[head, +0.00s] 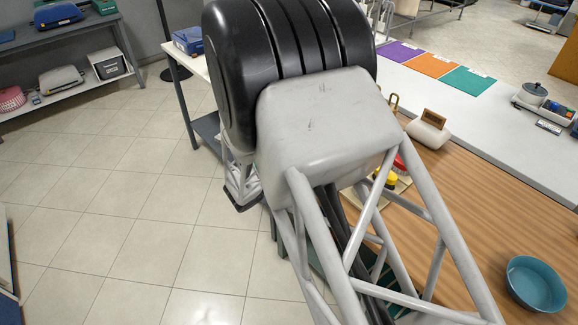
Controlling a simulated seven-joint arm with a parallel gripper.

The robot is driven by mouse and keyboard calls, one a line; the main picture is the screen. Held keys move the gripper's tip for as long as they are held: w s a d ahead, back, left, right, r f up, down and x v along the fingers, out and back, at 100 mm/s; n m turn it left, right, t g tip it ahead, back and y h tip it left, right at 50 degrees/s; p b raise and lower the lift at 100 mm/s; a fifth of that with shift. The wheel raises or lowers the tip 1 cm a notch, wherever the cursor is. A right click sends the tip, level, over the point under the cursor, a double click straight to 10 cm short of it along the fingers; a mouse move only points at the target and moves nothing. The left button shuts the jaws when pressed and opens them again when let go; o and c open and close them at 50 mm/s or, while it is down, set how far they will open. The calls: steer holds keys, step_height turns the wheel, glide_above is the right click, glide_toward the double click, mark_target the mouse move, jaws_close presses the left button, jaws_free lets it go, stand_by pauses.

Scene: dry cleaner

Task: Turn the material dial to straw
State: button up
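I cannot make out the material dial in the head view. My own grey and black arm fills the middle and hides much of the worktop. A small black and yellow object (384,179) with a red part (399,165) beside it sits on a light board (402,185), partly behind my arm; I cannot tell what it is. My gripper does not show clearly; only arm links are visible.
A teal bowl (536,284) stands on the wood-topped counter (480,225) at right. A beige item with a brown sign (430,130) sits by the white counter (460,120). Purple, orange and teal sheets (434,65) lie further back. The tiled floor (110,210) at left is clear.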

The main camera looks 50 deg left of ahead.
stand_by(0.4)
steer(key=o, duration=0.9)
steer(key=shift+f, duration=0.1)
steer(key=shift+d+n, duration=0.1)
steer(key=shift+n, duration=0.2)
